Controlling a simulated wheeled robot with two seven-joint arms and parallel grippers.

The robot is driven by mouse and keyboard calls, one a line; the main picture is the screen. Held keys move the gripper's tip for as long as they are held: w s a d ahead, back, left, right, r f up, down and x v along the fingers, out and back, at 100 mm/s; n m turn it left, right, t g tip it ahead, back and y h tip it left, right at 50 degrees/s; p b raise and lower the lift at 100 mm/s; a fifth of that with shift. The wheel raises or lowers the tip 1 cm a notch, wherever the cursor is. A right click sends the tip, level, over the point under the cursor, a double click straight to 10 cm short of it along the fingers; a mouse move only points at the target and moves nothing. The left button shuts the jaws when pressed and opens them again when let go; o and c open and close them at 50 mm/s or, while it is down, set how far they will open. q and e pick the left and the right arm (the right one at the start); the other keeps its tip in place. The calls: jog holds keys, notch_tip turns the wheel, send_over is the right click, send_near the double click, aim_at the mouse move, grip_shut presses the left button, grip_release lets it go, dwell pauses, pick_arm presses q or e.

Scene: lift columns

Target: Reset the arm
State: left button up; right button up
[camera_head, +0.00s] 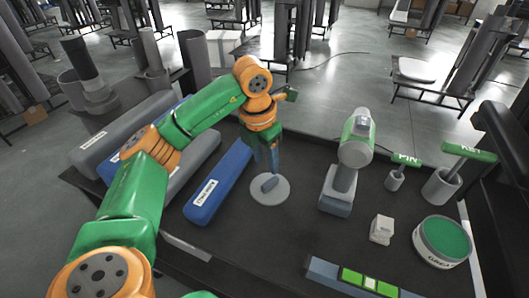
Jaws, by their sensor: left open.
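My left arm (140,195), green with orange joints, comes in from the lower left and reaches over the dark work table (270,240). My left gripper (269,165) is open and points down, just above a light grey round disc (275,194) with a small grey upright piece (269,182) at its middle. I cannot tell whether the fingertips touch that piece. The fingers look empty. My right gripper is not in view.
A long blue bar (215,185) lies left of the disc. A green and grey power tool (350,155) stands to its right. Further right are the PIN holder (396,182), the KEY holder (441,187), a small white block (381,229) and a green-topped tin (441,243).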

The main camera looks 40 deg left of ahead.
pick_arm(q)
jog(key=r, duration=0.3)
jog(key=shift+s+r, duration=0.25)
